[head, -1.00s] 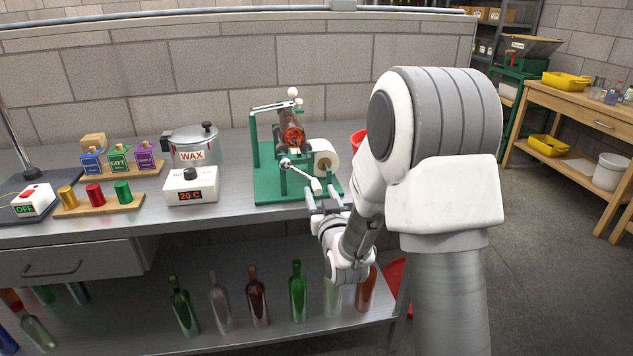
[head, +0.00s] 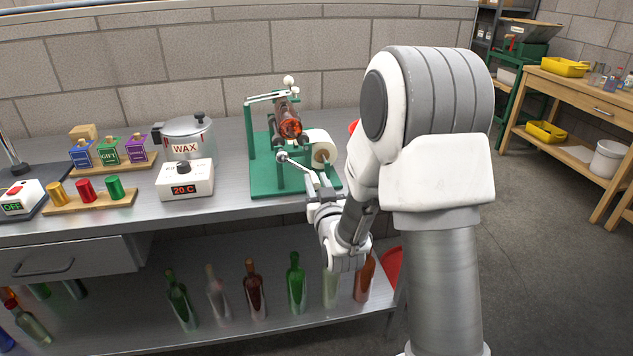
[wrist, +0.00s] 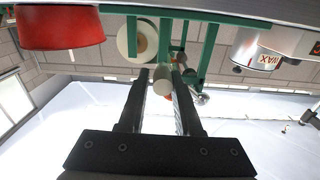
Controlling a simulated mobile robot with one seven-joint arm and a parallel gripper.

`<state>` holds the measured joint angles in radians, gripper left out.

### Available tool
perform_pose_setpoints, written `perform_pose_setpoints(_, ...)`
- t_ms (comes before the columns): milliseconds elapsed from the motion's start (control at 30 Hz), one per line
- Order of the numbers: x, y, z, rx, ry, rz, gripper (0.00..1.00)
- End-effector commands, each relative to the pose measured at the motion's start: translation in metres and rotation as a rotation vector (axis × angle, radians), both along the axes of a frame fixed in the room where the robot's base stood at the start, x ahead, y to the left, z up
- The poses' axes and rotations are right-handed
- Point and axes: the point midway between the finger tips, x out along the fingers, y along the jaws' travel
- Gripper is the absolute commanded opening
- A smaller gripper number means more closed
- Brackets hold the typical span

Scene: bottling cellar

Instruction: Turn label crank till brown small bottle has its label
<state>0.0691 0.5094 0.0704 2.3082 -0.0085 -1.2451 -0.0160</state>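The labelling machine has a green frame (head: 262,180) and stands on the bench. The brown small bottle (head: 290,122) lies tilted in it under the top arm; I cannot make out a label on it. A white label roll (head: 322,148) sits to its right. The crank hub (head: 282,157) is at the machine's front, its arm pointing down and right. My gripper (head: 318,190) is at the crank's handle end. In the wrist view, its two fingers (wrist: 161,78) are apart, with the pale crank handle (wrist: 162,86) between them and gaps showing on both sides.
A wax pot (head: 188,138), a 20 C control box (head: 185,182), coloured label boxes (head: 110,152) and capsules (head: 90,192) stand to the left. A red container (wrist: 60,27) is close beside the machine. Several bottles stand on the lower shelf (head: 220,335).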

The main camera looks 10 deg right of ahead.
Motion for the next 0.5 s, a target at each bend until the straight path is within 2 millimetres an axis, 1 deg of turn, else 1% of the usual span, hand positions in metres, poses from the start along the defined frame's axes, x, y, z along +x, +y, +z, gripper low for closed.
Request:
perform_pose_setpoints(33,0.0001,0.0000,0.0001,0.000,0.000,0.000,0.22)
perform_pose_setpoints(100,0.0001,-0.0003,0.0000,0.000,0.000,-0.001,0.09)
perform_pose_setpoints(167,0.0001,-0.0006,0.0000,0.000,0.000,-0.001,0.00)
perform_pose_setpoints(500,0.0000,-0.0020,-0.0003,0.000,0.001,-0.004,0.00)
